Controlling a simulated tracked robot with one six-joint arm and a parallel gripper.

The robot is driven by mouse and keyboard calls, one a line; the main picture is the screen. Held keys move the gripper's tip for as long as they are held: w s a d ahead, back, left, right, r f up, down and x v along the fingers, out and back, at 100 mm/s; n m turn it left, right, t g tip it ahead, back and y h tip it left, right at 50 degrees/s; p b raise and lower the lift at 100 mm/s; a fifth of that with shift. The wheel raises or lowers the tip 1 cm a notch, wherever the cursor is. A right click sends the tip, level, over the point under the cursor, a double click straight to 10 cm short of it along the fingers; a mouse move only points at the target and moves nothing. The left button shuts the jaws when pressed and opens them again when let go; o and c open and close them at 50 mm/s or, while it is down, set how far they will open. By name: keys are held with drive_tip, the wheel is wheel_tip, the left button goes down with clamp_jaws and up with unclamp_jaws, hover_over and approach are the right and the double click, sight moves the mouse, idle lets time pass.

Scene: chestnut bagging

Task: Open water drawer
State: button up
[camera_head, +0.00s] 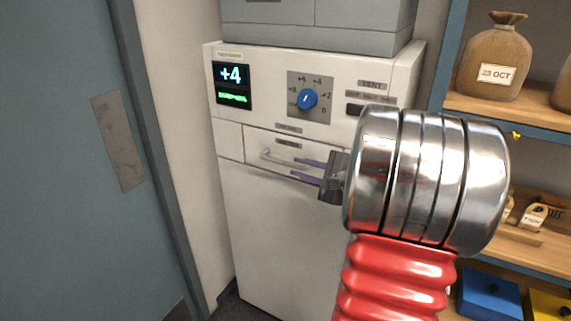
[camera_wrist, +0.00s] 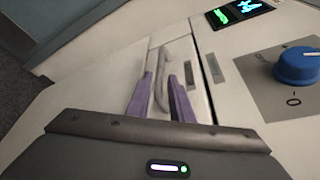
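The water drawer (camera_head: 258,140) is a narrow white front set in the upper part of the white machine, below the control panel. It looks flush with the machine. Its pale bar handle (camera_head: 280,158) shows in the head view, and the handle also shows in the wrist view (camera_wrist: 161,75). My gripper (camera_head: 296,170) has two purple fingers pointing at the drawer. In the wrist view the fingers (camera_wrist: 163,82) are apart, with the handle seen between them. I cannot tell whether they touch it. My arm hides the right end of the drawer.
A blue dial (camera_head: 307,99) and a lit display (camera_head: 232,85) reading +4 sit above the drawer. A blue-grey door (camera_head: 60,200) stands at the left. Wooden shelves (camera_head: 535,115) with a sack (camera_head: 493,60) stand at the right.

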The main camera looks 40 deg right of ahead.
sight(291, 166)
drive_tip(key=x, duration=0.7)
drive_tip(key=shift+w, duration=0.15)
drive_tip(key=shift+c, duration=0.4)
clamp_jaws()
drive_tip(key=shift+f, duration=0.1)
